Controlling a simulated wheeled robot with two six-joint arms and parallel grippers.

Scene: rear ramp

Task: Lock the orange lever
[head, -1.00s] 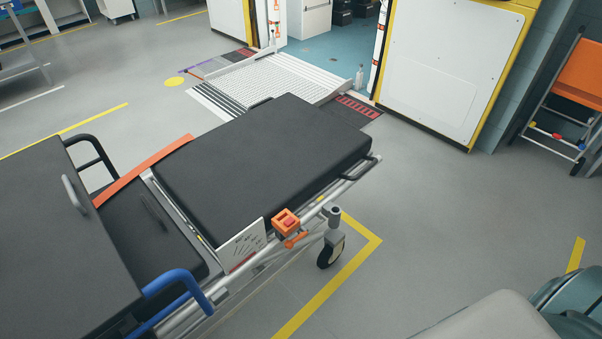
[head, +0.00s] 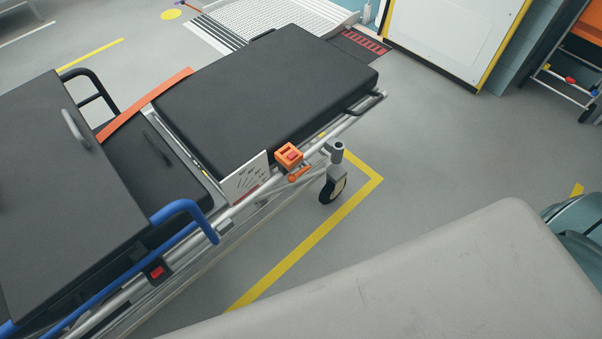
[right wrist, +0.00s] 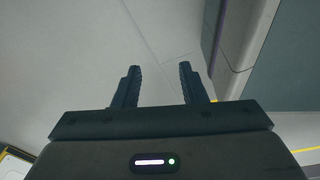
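The orange lever (head: 299,175) is small and sits on the near side rail of the stretcher (head: 270,90), just under an orange box (head: 289,156) with a red top. Its exact angle is hard to make out at this size. My right gripper (right wrist: 157,85) shows only in the right wrist view. Its two dark fingers are apart with nothing between them, over plain grey floor. The lever is not visible in that view. My left gripper is in no view.
A white label plate (head: 245,178) is beside the orange box. A blue handle (head: 185,215) stands out at the stretcher's left part. A black caster wheel (head: 333,188) is below the lever. A white ramp (head: 270,20) lies behind.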

